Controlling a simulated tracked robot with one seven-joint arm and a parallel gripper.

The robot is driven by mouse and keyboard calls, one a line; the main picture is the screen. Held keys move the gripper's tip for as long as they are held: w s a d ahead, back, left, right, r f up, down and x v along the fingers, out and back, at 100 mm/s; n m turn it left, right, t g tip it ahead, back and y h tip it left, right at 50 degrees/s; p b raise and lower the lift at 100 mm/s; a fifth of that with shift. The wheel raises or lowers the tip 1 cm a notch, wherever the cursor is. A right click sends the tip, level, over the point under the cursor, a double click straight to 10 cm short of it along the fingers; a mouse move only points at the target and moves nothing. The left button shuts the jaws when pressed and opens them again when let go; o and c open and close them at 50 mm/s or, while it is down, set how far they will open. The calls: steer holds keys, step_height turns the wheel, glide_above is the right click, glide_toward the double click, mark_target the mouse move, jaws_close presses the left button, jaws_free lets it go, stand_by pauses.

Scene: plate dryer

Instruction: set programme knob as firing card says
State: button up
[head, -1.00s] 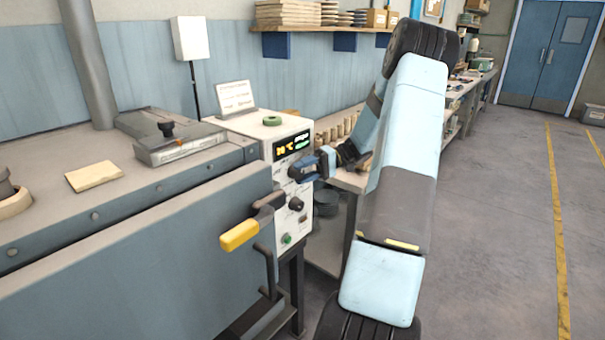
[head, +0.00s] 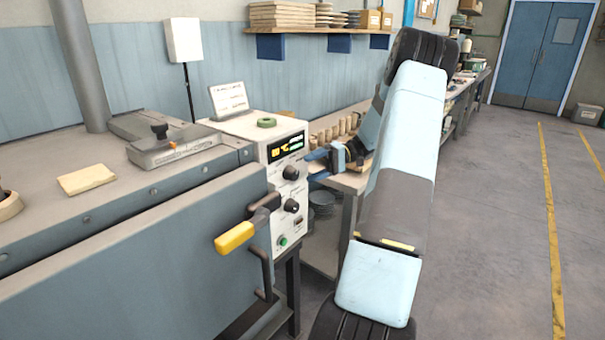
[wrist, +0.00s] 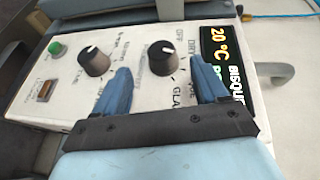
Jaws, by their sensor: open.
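The upper panel knob (head: 290,173), which I take as the programme knob, is dark and sits below the lit display (head: 287,147). The display (wrist: 222,65) reads 20 °C and what looks like BISQUE. My gripper (head: 312,163) is open and empty, right of the panel and apart from the knob. In the wrist view its blue fingers (wrist: 163,75) lie either side of the knob.
A second knob (head: 291,206) and a green button (head: 283,241) sit lower on the panel. A yellow-handled lever (head: 235,237) juts out in front at left.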

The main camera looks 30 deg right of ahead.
steer(key=d+r, duration=0.1)
steer(key=d, duration=0.7)
steer(key=shift+s, duration=0.25)
steer(key=shift+r, duration=0.1)
